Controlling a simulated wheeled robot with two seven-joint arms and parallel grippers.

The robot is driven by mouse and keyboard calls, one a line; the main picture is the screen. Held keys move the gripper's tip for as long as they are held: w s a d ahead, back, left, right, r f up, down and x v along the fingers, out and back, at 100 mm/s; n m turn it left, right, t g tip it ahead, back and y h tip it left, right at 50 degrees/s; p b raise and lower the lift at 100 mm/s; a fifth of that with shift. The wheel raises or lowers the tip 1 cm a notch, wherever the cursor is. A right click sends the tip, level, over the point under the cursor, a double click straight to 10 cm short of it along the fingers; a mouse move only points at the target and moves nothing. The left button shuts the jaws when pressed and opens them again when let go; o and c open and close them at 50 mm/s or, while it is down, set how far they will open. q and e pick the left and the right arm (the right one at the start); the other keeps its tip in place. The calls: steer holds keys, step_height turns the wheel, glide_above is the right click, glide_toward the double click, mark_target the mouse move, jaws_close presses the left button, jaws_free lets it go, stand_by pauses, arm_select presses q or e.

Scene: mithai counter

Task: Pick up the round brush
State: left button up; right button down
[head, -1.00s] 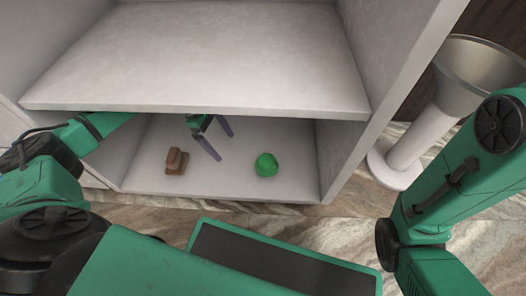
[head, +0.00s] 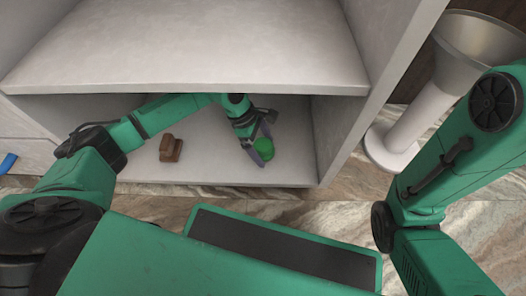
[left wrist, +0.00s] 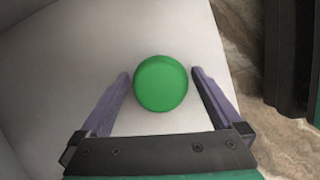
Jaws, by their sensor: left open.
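The round brush (head: 264,148) shows as a green, rounded top on the lower shelf, toward its right side. In the left wrist view, its round green top (left wrist: 161,83) lies between the two purple fingers, with a gap on each side. My left gripper (head: 263,142) is open, with its fingers around the brush at the shelf. It also shows in the left wrist view (left wrist: 160,80). The underside of the brush is hidden. My right arm is at the right of the head view, but its gripper is out of view.
A brown block-like brush (head: 170,148) stands on the lower shelf (head: 212,170) to the left. The upper shelf board (head: 190,50) spans above my left arm. A grey funnel-topped stand (head: 415,105) is right of the cabinet. A blue item (head: 8,162) shows at the far left.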

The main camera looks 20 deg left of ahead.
mark_target(266, 144)
arm_select(q)
steer(key=shift+r, duration=0.15)
steer(key=shift+c, duration=0.6)
steer(key=c, duration=1.1)
steer(key=shift+r+p, duration=0.6)
step_height(266, 144, up, 3)
steer(key=shift+f+p, duration=0.2)
steer(key=shift+p, duration=0.8)
steer(key=a+b, duration=0.1)
steer(key=a, duration=0.4)
steer(key=a+b, duration=0.1)
steer(key=a, duration=0.5)
steer(key=a+b, duration=0.1)
steer(key=a, duration=0.5)
steer(key=shift+w+a+f, duration=0.1)
steer(key=shift+f, duration=0.2)
steer(key=shift+a+r, duration=0.15)
steer(key=shift+a, duration=0.3)
